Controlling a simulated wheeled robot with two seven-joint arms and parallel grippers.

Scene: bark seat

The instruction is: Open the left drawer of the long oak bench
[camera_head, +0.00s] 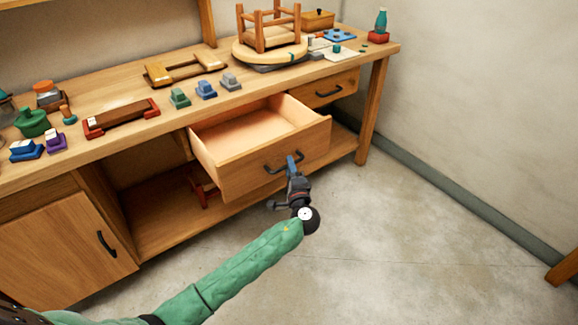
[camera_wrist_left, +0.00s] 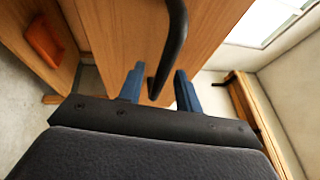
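The long oak bench (camera_head: 120,135) runs along the wall. Its left drawer (camera_head: 245,172) is pulled well out, and its empty pale inside shows. The dark bar handle (camera_head: 274,168) is on the drawer front. My left gripper (camera_head: 293,161) is at the right part of this handle. In the left wrist view, the blue fingertips (camera_wrist_left: 159,88) are apart, with the handle (camera_wrist_left: 174,45) running between them and gaps showing beside it. Contact cannot be told. The drawer front (camera_wrist_left: 125,35) fills the upper middle there. My right gripper is not in view.
The right drawer (camera_head: 338,88) is closed. A cupboard door (camera_head: 65,250) at the left is closed. Clamps, small blocks and a stool on a round board (camera_head: 270,50) stand on the bench top. The floor (camera_head: 400,240) in front is clear.

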